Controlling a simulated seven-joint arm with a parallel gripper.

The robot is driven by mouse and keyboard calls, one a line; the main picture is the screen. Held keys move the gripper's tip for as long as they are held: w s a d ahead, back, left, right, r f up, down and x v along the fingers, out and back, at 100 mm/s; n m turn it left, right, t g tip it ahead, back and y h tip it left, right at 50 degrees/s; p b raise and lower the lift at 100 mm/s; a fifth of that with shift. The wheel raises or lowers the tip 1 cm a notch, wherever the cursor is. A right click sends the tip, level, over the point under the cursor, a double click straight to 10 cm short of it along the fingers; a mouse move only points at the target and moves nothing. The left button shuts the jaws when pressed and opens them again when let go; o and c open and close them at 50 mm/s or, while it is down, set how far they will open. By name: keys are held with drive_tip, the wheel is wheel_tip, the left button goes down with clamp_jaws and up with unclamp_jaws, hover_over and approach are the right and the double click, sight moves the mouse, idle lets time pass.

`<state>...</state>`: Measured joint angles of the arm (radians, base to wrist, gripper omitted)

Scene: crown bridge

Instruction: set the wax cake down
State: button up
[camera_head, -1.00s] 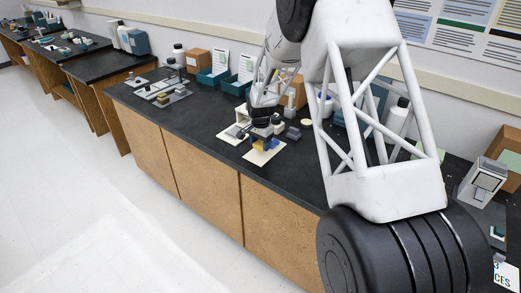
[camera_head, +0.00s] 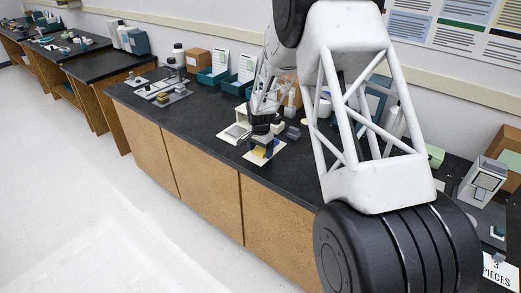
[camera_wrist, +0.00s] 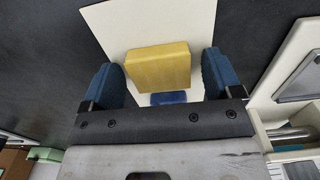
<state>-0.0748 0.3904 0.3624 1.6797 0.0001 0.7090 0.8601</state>
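The wax cake is a yellow block (camera_wrist: 158,66) in the wrist view, lying over a pale card (camera_wrist: 190,20). A small blue piece (camera_wrist: 168,98) shows at its near edge. My gripper (camera_wrist: 163,78) has its two blue fingers on either side of the cake. A clear gap shows at the right finger; the left finger is very close to the cake, and I cannot tell if it touches. In the head view my gripper (camera_head: 262,142) is low over the card (camera_head: 275,154), with a bit of the yellow cake (camera_head: 257,154) showing below it.
A pale tray with a grey panel (camera_head: 236,133) stands just left of my gripper, close to it. Dark small blocks (camera_head: 293,132) lie to its right. Teal bins (camera_head: 212,77) and a cardboard box (camera_head: 197,62) stand behind.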

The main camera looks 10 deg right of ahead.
sight(261, 151)
drive_tip(key=shift+r, duration=0.1)
wheel_tip(261, 151, up, 12)
idle(1.0)
drive_tip(key=shift+r, duration=0.1)
idle(0.5)
drive_tip(key=s+d+r+n+t, duration=0.1)
drive_tip(key=s+d+r+n, duration=0.1)
drive_tip(key=s+r, duration=0.9)
drive_tip(key=s+d+r+n, duration=0.2)
drive_tip(key=s+r, duration=0.5)
drive_tip(key=s, duration=0.8)
drive_tip(key=s+d+n+t, duration=0.1)
drive_tip(key=s+n, duration=0.3)
drive_tip(key=s, duration=2.4)
drive_tip(key=shift+d+r+n+t, duration=0.2)
drive_tip(key=shift+d+n+t, duration=0.15)
drive_tip(key=shift+d, duration=0.5)
